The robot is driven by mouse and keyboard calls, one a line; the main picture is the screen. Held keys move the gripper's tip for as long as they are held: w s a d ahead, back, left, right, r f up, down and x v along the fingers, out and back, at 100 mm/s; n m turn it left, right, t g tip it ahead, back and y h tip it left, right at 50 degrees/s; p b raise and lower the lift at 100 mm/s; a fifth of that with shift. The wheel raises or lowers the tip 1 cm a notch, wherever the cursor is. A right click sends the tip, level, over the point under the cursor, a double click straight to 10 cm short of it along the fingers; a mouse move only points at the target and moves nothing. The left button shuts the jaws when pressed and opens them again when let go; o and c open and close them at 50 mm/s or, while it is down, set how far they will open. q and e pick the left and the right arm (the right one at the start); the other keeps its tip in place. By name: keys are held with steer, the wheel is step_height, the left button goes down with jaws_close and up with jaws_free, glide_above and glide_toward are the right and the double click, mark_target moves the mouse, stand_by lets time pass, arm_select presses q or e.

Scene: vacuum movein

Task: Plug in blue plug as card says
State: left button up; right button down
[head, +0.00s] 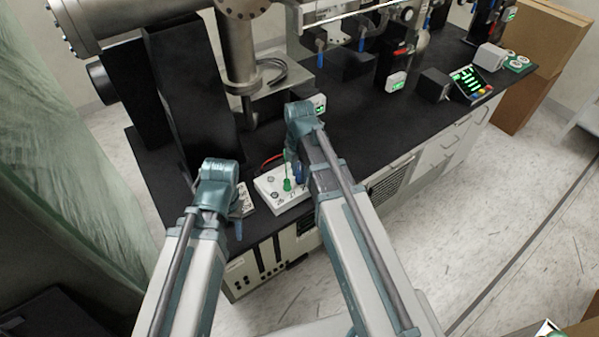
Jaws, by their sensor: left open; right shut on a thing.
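A white socket box (268,197) sits near the front edge of the black bench. A green plug (287,184) stands upright on it. A small blue piece (298,172), which looks like the blue plug, shows just right of the green one, beside my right arm. My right gripper (297,160) is over the box and shut on what looks like this blue plug; its fingers are mostly hidden by the arm. Whether the plug is in a socket cannot be told. My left gripper (236,212) is open, left of the box. A pale marked piece (246,200) beside it may be the card; its text is unreadable.
A red cable (271,159) lies behind the box. Tall dark equipment (190,85) and a metal column (237,55) stand behind at left. A keypad with green lights (468,82) is at the far right.

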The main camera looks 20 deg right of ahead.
arm_select(q)
steer(key=shift+f+b, duration=0.4)
steer(key=shift+f, duration=0.05)
arm_select(e)
steer(key=shift+f, duration=0.5)
steer(key=c, duration=0.5)
jaws_free()
steer(key=shift+r, duration=0.1)
arm_select(q)
steer(key=shift+r, duration=0.15)
arm_select(e)
steer(key=shift+r, duration=0.1)
arm_select(q)
step_height(320, 180, up, 14)
steer(key=p, duration=1.4)
steer(key=shift+f, duration=0.2)
arm_select(e)
step_height(320, 180, up, 14)
steer(key=shift+f, duration=0.2)
